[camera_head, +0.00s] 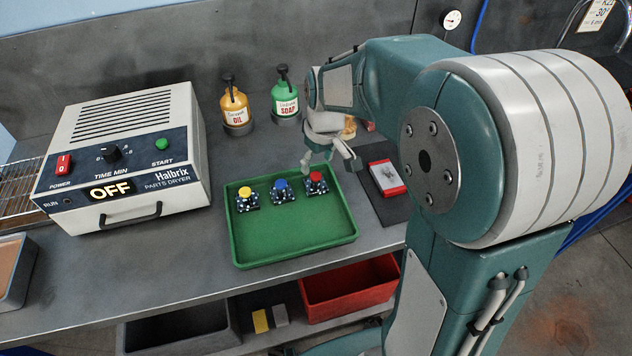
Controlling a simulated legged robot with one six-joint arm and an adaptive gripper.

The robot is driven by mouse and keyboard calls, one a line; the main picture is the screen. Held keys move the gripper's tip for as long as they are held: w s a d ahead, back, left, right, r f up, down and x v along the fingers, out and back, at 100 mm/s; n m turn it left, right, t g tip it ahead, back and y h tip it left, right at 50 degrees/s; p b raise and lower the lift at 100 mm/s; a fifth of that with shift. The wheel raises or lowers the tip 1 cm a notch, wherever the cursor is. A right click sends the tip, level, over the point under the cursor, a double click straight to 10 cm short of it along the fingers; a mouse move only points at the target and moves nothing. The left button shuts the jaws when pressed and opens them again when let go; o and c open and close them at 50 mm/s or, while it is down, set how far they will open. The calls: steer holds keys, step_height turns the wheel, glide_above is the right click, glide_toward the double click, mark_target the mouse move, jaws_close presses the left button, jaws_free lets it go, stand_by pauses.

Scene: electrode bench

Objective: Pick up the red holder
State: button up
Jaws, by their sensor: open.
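A green tray (290,240) lies on the bench with three dark, white-dotted holders in a row near its back edge. The holder with the red top (316,179) is rightmost. The blue-topped holder (282,189) is in the middle and the yellow-topped holder (246,199) is at the left. All three look upright. My gripper (331,164) is open and appears empty, with its fingers near the tray's back right corner, close to the red-topped holder. I cannot tell its exact height above the holder.
A parts dryer (125,150) reading OFF stands at the left. Oil (236,104) and soap (286,99) bottles stand behind the tray. A red-and-white block (387,178) lies on a dark mat at the right. The tray's front half is clear. A red bin (349,290) sits below the bench.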

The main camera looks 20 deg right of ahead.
mark_target(315, 175)
steer(key=f, duration=0.4)
steer(key=w+f, duration=0.1)
steer(key=f, duration=0.1)
steer(key=shift+a+f, duration=0.1)
steer(key=shift+a, duration=0.1)
steer(key=shift+d+f, duration=0.1)
steer(key=shift+f, duration=0.25)
steer(key=shift+c, duration=0.3)
jaws_close()
